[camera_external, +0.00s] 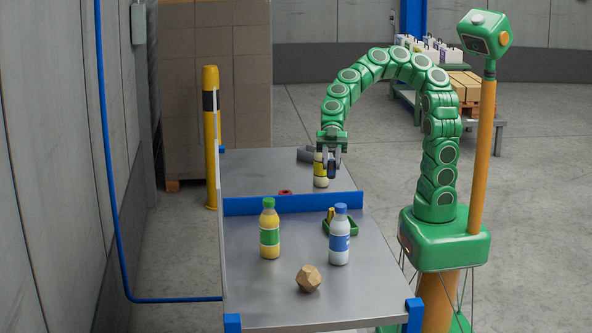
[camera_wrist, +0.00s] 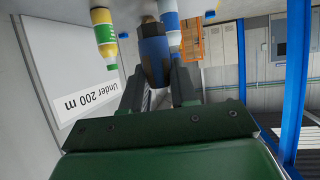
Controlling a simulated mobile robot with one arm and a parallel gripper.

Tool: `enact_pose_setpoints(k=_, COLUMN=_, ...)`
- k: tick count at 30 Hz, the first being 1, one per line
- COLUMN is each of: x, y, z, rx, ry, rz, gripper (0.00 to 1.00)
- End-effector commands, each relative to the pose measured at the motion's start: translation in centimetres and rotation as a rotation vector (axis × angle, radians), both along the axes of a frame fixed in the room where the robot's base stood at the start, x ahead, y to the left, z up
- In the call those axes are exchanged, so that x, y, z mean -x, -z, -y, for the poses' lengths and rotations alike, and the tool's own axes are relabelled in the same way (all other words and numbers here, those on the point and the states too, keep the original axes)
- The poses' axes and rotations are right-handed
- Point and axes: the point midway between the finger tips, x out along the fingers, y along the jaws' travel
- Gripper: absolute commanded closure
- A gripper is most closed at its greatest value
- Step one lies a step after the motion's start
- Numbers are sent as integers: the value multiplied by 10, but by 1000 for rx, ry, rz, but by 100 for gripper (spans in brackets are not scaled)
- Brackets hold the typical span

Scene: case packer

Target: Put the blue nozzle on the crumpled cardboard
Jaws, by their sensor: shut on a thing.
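My gripper (camera_external: 332,172) is above the far part of the table, beyond the blue divider. In the wrist view its fingers (camera_wrist: 158,85) are shut on the blue nozzle (camera_wrist: 153,55), which has a dark tip. In the external view the nozzle (camera_external: 331,168) is a small dark blue shape between the fingers, partly hidden by them. The crumpled cardboard (camera_external: 308,279) is a brown faceted lump on the near part of the table, apart from my gripper.
A yellow-and-white bottle (camera_external: 320,172) is close beside my gripper. A blue divider (camera_external: 270,206) crosses the table. Nearer are a green-capped yellow bottle (camera_external: 269,232), a blue-capped white bottle (camera_external: 340,240) and a green tray (camera_external: 351,230). A red ring (camera_external: 286,192) lies beyond the divider.

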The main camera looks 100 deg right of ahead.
Motion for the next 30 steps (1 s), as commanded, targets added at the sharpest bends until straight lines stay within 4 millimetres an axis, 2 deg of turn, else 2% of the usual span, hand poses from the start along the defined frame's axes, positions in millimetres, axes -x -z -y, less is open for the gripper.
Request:
enact_pose_setpoints(k=5, x=-9, y=-2, z=-13, rx=2, ry=-12, rz=-6, gripper=100)
enact_pose_setpoints(k=14, x=-29, y=-8, z=-52, rx=5, ry=-44, rz=-14, gripper=100)
enact_pose_setpoints(k=30, x=-49, y=-23, z=-138, rx=12, ry=-107, rz=-20, gripper=100)
